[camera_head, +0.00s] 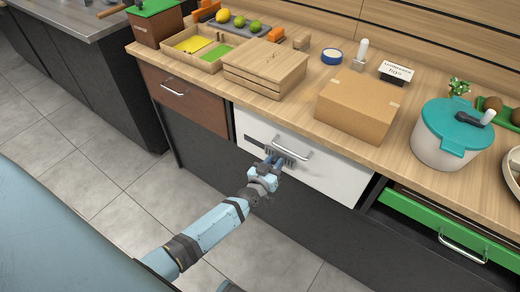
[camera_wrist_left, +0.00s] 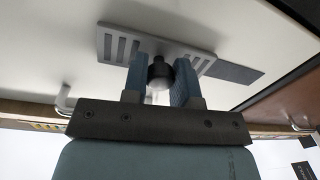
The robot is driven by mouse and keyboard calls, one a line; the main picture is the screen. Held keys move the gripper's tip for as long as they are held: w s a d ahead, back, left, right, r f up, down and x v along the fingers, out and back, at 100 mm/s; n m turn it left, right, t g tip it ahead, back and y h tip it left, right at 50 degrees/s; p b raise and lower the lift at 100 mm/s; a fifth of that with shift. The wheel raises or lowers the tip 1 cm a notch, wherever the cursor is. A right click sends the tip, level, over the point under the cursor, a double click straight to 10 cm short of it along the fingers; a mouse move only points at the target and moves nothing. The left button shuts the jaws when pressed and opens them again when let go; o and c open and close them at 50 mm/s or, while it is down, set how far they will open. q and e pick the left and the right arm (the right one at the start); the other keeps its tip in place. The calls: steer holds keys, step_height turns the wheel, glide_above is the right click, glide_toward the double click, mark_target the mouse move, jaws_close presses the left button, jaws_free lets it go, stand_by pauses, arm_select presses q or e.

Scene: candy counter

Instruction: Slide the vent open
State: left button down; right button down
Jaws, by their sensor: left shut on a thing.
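The vent's grey slotted plate (camera_wrist_left: 117,46) lies flat on the white drawer front, seen close up in the left wrist view. A dark flat strip (camera_wrist_left: 232,70) shows beside the plate's right end. A round black knob (camera_wrist_left: 158,70) stands out from the plate. My left gripper (camera_wrist_left: 161,84) has its two blue fingers on either side of this knob, shut on it. In the head view, the left gripper (camera_head: 273,163) is at the white drawer front (camera_head: 325,175) and hides part of the vent. My right gripper is not in view.
A metal bar handle (camera_head: 291,149) sticks out from the white front close to the left gripper. Above is a wooden counter with a cardboard box (camera_head: 357,104), a wooden crate (camera_head: 265,73) and a teal-lidded pot (camera_head: 449,132). A green drawer (camera_head: 445,228) is at the right. The floor in front is clear.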

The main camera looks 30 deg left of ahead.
arm_select(q)
steer(key=shift+d, duration=0.45)
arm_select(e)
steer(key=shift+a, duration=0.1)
arm_select(q)
steer(key=c, duration=0.9)
jaws_free()
steer(key=shift+d, duration=0.1)
steer(key=shift+s, duration=0.15)
steer(key=s+p, duration=0.1)
steer(key=s, duration=1.2)
steer(key=shift+s+p, duration=0.25)
steer(key=shift+p, duration=0.05)
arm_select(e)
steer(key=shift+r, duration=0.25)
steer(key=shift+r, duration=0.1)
